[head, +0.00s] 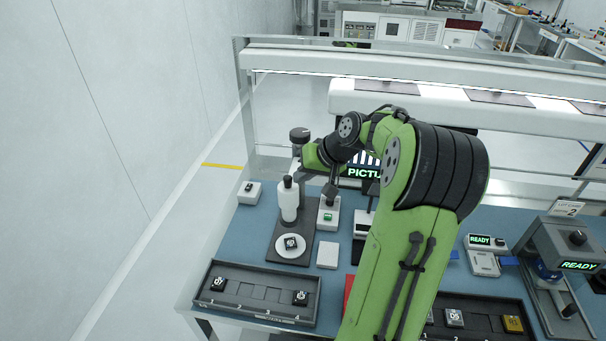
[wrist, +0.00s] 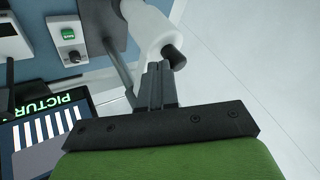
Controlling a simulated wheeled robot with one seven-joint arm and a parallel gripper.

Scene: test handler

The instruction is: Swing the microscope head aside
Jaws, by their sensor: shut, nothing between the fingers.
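The microscope has a white head (head: 288,203) with a dark top, over a round white stage (head: 291,246) on a dark base. A small dark chip lies on the stage. The white head (wrist: 150,28) also shows in the wrist view, with a short black cylinder (wrist: 174,58) sticking out of it. My gripper (wrist: 160,68) is shut and empty, its fingertips close beside the black cylinder; I cannot tell whether they touch. In the head view, my gripper (head: 298,168) is small and partly hidden by my wrist, near the top of the microscope.
A box with a green display and knob (wrist: 68,35) stands beside the microscope. A lit screen reading PICTUR (wrist: 45,130) is close to my gripper. A chip tray (head: 262,293) lies in front. Open floor (head: 190,215) is at left.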

